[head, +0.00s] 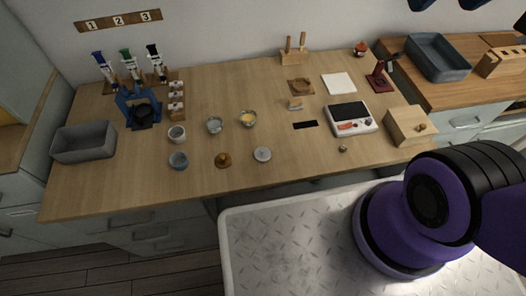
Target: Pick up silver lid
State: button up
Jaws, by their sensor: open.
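A small round silver-grey lid (262,154) lies flat near the front middle of the wooden table (330,165). An amber-brown round piece with a knob (223,160) lies just left of it. My purple arm fills the right side. Two dark shapes, seemingly the fingertips of my gripper (438,4), show at the top edge with a gap between them, cut off by the frame. They are well away from the lid, and nothing shows between them.
Several small cups and bowls, including a grey bowl (179,160) and a glass bowl (214,125), stand left of and behind the lid. A scale (351,119) and wooden box (408,126) stand right. A grey bin (84,143) is far left. The table's front strip is mostly clear.

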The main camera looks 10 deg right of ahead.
aim_at(261, 153)
jog(key=k+l, duration=0.3)
jog(key=k+u, duration=0.15)
jog(key=u, duration=1.5)
